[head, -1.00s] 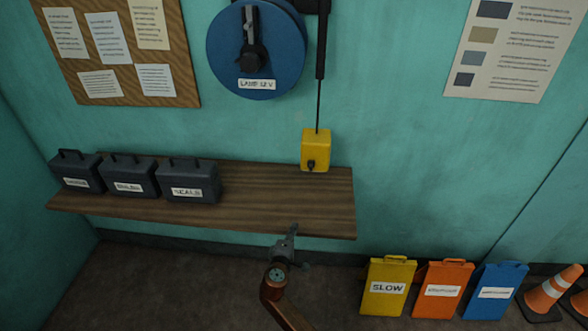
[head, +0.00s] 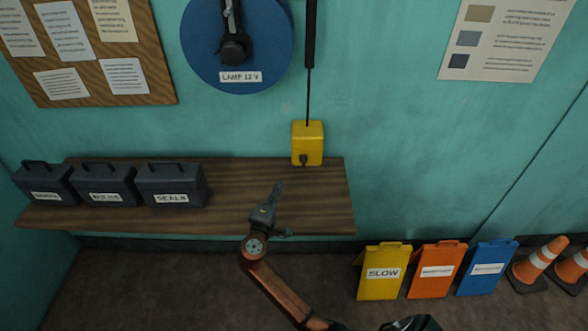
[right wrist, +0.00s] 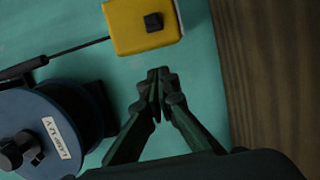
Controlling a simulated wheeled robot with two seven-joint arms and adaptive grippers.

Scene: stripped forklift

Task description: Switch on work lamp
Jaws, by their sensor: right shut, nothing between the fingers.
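A yellow switch box (head: 307,143) with a dark knob (head: 304,160) on its face hangs at the wall just above the back of the wooden shelf, on a dark cord from above. A blue reel (head: 238,45) labelled "LAMP 12 V" is on the wall up and left of it. My right gripper (head: 277,188) is shut and empty, over the shelf, below and left of the box in the head view. In the right wrist view the shut fingertips (right wrist: 158,72) point at the yellow box (right wrist: 142,24), apart from it in the picture. My left gripper is not in view.
The wooden shelf (head: 235,213) holds several dark cases (head: 106,183) at its left; its right part is clear. Yellow (head: 384,271), orange (head: 436,270) and blue (head: 487,267) folding signs and orange cones (head: 537,263) stand on the floor at right.

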